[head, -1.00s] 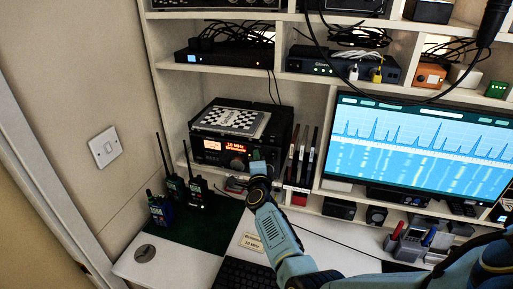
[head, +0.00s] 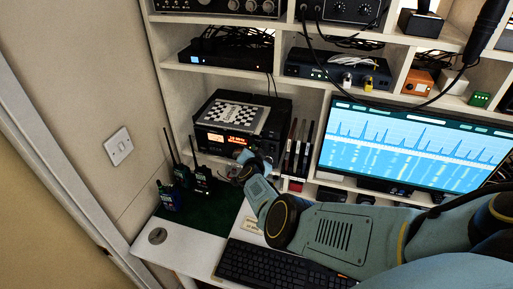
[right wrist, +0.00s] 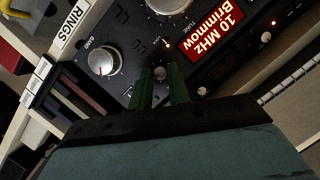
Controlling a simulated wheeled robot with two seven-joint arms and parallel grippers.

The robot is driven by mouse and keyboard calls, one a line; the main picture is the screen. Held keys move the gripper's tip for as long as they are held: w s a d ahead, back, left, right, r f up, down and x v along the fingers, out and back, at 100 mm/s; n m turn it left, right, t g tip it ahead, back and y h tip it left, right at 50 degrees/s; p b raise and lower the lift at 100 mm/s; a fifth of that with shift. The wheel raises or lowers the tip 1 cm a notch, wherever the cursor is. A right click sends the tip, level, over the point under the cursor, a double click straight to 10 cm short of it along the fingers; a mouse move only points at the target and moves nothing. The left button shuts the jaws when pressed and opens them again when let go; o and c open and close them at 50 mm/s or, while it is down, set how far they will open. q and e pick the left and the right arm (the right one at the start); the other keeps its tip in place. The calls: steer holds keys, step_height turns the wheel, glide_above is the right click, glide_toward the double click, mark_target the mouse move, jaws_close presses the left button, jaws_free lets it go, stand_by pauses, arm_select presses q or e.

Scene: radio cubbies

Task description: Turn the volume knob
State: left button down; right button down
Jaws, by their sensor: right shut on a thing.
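The radio (head: 215,140) is a black unit with a lit orange display, in a lower cubby at the left of the shelf. My right gripper (head: 243,158) is at the lower right of its front panel. In the right wrist view its green fingers (right wrist: 162,85) are shut on a small round knob (right wrist: 160,72), whose label I cannot read. The red lit display (right wrist: 210,35) is to its upper right there. A larger silver knob marked BAND (right wrist: 103,62) is to its left, apart from the fingers. My left gripper is not in view.
A chessboard (head: 235,114) lies on top of the radio. Handheld radios (head: 201,180) stand on a green mat to the left of my gripper. A monitor (head: 415,145) is to the right, and a keyboard (head: 275,265) lies on the desk below my forearm.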

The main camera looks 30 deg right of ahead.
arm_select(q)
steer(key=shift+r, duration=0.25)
arm_select(e)
steer(key=shift+w+r+n+g+h, duration=0.15)
steer(key=shift+n+g+h, duration=0.35)
steer(key=shift+n, duration=0.7)
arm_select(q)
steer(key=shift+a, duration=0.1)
arm_select(e)
steer(key=c, duration=1.6)
jaws_free()
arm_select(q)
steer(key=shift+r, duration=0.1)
